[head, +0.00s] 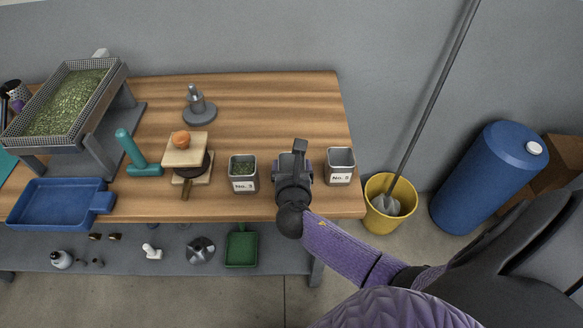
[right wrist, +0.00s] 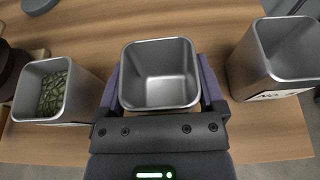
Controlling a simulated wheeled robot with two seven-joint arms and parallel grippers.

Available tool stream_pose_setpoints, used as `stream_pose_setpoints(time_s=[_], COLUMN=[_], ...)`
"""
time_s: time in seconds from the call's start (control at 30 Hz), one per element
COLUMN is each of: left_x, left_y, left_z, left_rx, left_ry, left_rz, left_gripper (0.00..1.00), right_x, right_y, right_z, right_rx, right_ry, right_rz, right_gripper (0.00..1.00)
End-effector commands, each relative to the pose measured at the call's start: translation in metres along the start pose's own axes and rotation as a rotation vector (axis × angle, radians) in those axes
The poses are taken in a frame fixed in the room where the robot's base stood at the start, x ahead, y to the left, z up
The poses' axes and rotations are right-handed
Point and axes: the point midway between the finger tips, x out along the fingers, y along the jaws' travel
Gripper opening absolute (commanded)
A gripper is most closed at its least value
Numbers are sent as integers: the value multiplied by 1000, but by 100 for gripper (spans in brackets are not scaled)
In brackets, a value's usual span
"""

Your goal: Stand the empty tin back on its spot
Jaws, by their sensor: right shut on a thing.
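An empty square metal tin (right wrist: 160,75) sits upright between the purple fingers of my right gripper (head: 293,170), its bare inside showing in the right wrist view. The gripper is shut on it. In the head view the gripper hides most of this tin. It is in the gap between two other tins, near the bench's front edge; I cannot tell whether its base touches the wood.
The wooden bench (head: 270,105) is clear behind the tins. A yellow bucket (head: 378,217) and blue drum (head: 487,180) are on the floor right.

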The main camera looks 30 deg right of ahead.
Motion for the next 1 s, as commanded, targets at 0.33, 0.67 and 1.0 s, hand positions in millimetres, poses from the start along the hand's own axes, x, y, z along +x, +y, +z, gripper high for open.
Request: stream_pose_setpoints(time_s=[0.33,0.67,1.0], left_x=[0,-12,-36], left_y=[-3,-4,-4], left_z=[2,1,-1], left_rx=[1,1,-1], left_ry=[-4,-2,0], left_rz=[-5,-7,-8], left_gripper=[59,59,59], right_x=[0,-21,-97], right_y=[0,0,0], right_z=[-2,4,4], right_rx=[-1,-1,0], right_ry=[0,2,2], right_rz=[0,1,0], right_gripper=[100,100,100])
